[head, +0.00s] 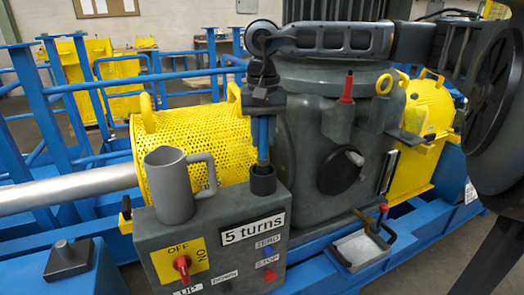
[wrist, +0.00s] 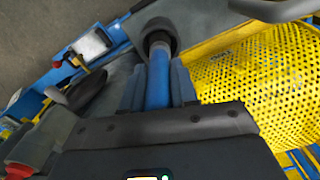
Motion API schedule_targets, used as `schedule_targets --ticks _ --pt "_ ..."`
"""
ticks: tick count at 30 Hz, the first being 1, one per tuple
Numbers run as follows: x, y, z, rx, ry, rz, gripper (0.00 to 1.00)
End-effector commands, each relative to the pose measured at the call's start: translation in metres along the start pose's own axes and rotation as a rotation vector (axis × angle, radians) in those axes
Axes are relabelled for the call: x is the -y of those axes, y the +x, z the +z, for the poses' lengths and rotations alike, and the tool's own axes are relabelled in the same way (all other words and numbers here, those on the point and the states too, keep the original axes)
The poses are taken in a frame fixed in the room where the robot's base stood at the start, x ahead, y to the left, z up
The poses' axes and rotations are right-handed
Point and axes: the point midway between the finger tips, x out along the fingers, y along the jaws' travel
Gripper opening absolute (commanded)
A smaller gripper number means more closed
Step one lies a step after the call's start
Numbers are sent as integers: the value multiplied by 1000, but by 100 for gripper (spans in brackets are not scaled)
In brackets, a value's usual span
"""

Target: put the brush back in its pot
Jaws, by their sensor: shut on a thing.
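The brush (head: 263,140) shows as an upright blue handle below my gripper (head: 263,105). My gripper is shut on it, and in the wrist view the blue handle (wrist: 157,78) lies between the two fingers (wrist: 157,90). The pot (head: 263,183) is a small dark cup on top of the grey control box, directly below the brush. It also shows in the wrist view (wrist: 146,27). The brush's lower end meets the pot's mouth; how deep it sits inside, I cannot tell. The bristles are not visible.
A grey mug (head: 172,188) stands on the control box (head: 215,240), left of the pot. A yellow perforated guard (head: 205,135) is behind them. A dark gear housing (head: 320,150) with a red-handled item (head: 347,88) stands close on the right. A white tray (head: 360,248) lies lower right.

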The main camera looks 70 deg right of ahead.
Motion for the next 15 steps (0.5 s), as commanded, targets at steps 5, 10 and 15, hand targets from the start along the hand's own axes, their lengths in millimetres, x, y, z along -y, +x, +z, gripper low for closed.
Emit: schedule_targets --ticks 5,10,15 --pt "0 17 1 3 0 0 0" --pt "0 37 0 2 1 0 0" --pt "0 38 0 -1 0 0 0"
